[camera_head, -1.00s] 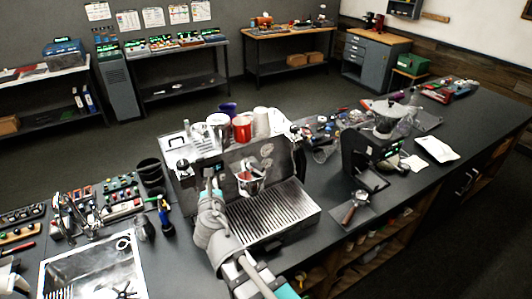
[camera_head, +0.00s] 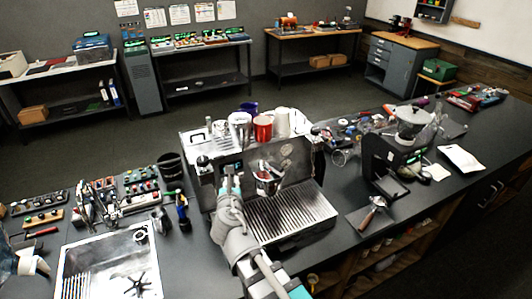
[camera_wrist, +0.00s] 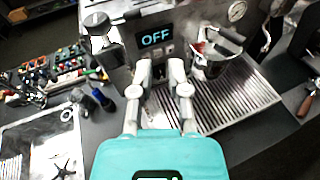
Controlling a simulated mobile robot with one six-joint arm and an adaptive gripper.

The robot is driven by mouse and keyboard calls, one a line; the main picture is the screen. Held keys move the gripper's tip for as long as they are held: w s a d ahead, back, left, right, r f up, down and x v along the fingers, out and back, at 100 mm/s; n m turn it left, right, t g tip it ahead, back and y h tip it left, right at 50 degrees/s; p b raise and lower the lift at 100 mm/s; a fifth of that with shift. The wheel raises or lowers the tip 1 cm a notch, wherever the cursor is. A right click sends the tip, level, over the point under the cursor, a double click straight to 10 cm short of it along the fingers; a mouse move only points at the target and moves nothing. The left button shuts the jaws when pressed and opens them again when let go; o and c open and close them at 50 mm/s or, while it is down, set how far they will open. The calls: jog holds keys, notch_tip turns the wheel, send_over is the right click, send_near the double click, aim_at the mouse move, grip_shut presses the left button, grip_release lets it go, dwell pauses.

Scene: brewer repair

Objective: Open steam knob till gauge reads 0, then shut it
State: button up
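The espresso machine (camera_head: 290,172) stands on the dark counter; its lit display reads OFF in the wrist view (camera_wrist: 157,38). My gripper (camera_wrist: 161,68) is in front of the machine, below the display and right of the knob. Its two fingers are apart with nothing held between them.
A portafilter-like metal cup (camera_wrist: 214,55) hangs over the drip tray (camera_wrist: 225,100), right of my gripper. A sink tray (camera_head: 108,265) lies left. Bottles (camera_head: 182,205) stand beside the machine. A grinder (camera_head: 395,150) and loose portafilter (camera_head: 370,212) are to the right.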

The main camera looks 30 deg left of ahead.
jog(key=shift+o, duration=1.1)
jog(key=shift+w+f+m, duration=0.15)
jog(key=shift+w+m, duration=0.05)
jog(key=shift+m, duration=0.1)
jog(key=shift+o, duration=0.4)
jog(key=shift+w+d+f+m+h, duration=0.15)
jog(key=shift+w+f+m+h, duration=0.15)
jog(key=shift+m, duration=0.2)
jog(key=w+f+m+g+b, duration=0.1)
jog(key=w+f+m+g, duration=0.3)
jog(key=m, duration=0.9)
jog(key=w+f+m+g+b, duration=0.15)
jog(key=f+m+g, duration=0.45)
jog(key=m, duration=0.7)
jog(key=w+r+m+g+y, duration=0.4)
jog(key=r+m+y, duration=0.4)
jog(key=m, duration=0.7)
jog(key=shift+w+d+r+m, duration=0.35)
jog(key=shift+w+r, duration=0.35)
jog(key=shift+r, duration=0.15)
jog(key=shift+a, duration=0.1)
